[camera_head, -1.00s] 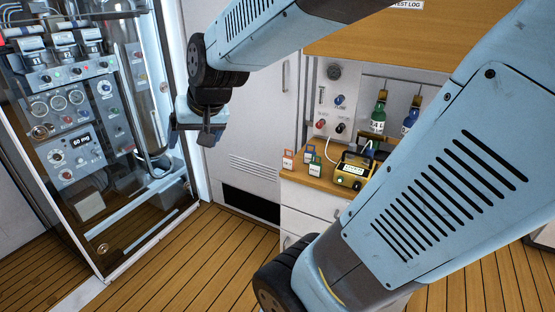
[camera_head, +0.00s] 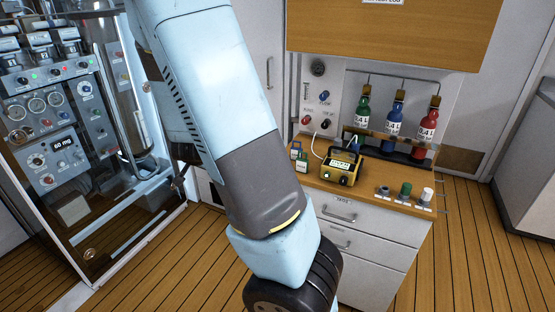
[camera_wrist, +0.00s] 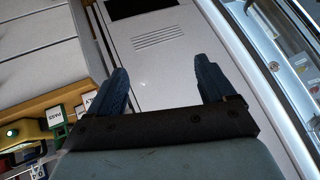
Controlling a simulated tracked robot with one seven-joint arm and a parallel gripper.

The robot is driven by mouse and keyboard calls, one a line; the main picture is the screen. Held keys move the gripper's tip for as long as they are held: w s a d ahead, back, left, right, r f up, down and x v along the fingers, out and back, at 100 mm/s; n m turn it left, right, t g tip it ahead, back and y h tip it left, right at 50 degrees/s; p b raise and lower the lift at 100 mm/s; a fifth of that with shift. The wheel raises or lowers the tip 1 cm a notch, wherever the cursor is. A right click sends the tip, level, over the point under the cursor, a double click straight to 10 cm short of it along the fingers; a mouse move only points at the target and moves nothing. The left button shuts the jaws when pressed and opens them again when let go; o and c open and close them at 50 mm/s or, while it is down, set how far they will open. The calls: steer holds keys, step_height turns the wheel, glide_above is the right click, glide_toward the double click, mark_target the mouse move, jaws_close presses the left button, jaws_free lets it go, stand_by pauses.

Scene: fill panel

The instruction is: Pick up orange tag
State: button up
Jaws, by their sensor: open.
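The orange tag cannot be made out in either current view; in the head view my arm covers the counter spot left of the blue tag (camera_head: 296,147) and green tag (camera_head: 302,160). In the wrist view the green tag (camera_wrist: 56,117) and a second tag with a dark blue frame (camera_wrist: 88,104) stand at lower left, beside my gripper's left edge. My gripper (camera_wrist: 163,78) is open and empty, its two dark fingers apart over a white cabinet door. In the head view it is mostly hidden behind my arm.
A yellow device (camera_head: 342,165) with a cable sits on the wooden counter (camera_head: 365,187), right of the tags. Green, blue and red bottles (camera_head: 395,118) hang behind it. Small knobs (camera_head: 405,190) line the counter's right end. A glass-fronted instrument cabinet (camera_head: 55,130) stands at left.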

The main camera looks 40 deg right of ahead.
steer(key=s+d+f+m+g+h, duration=0.1)
steer(key=s+d+f+h, duration=0.2)
steer(key=d+f+h, duration=0.4)
steer(key=s+d+f+m+g+h, duration=0.1)
steer(key=s+d+f+m+h, duration=0.25)
steer(key=d, duration=0.55)
steer(key=shift+w+d+r+n+h, duration=0.35)
steer(key=shift+w+d, duration=0.3)
steer(key=shift+d, duration=1.5)
steer(key=shift+w+d+r+n+h, duration=0.3)
steer(key=shift+w+d, duration=0.4)
steer(key=shift+d, duration=1.45)
steer(key=shift+w+d+r+n+h, duration=0.3)
steer(key=shift+w+d, duration=0.35)
steer(key=shift+d, duration=1.5)
steer(key=shift+f, duration=0.1)
steer(key=c, duration=1)
